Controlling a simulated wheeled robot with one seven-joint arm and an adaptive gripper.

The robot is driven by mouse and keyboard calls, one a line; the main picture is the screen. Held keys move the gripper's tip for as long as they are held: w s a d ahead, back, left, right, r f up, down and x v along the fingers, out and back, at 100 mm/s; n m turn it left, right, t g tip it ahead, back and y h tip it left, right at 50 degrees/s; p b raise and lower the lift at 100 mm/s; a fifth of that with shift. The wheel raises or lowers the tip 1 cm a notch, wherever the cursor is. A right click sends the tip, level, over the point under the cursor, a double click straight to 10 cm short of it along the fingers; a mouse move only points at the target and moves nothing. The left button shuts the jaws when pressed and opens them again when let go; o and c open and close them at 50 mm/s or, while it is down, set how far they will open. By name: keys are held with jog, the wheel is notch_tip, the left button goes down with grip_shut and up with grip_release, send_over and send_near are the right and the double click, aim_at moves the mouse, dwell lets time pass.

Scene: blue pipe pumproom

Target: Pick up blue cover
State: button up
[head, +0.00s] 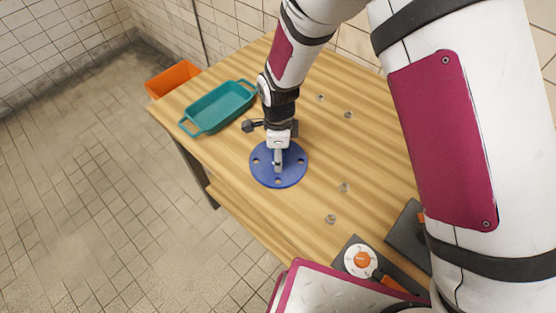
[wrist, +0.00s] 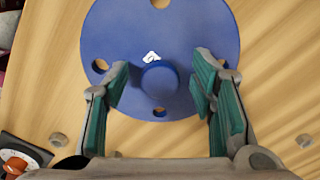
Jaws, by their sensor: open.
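The blue cover (head: 289,178) is a flat round disc with several holes near its rim, lying on the wooden table. In the wrist view the blue cover (wrist: 160,35) shows a raised round knob (wrist: 159,78) at its middle and a small white mark beside it. My gripper (head: 278,165) is above the cover in the head view and hides part of it. In the wrist view my gripper (wrist: 160,92) is open, with one green-padded finger on each side of the knob. Nothing is held. I cannot tell whether the fingertips touch the cover.
A teal tray (head: 183,124) stands at the table's left end, with an orange bin (head: 172,78) beyond it. Several small grey nuts (head: 343,187) lie on the wooden table (head: 225,160). A dark device with a white-and-orange dial (head: 361,261) sits at the near edge.

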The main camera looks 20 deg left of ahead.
grip_shut()
jog(key=shift+r, duration=0.15)
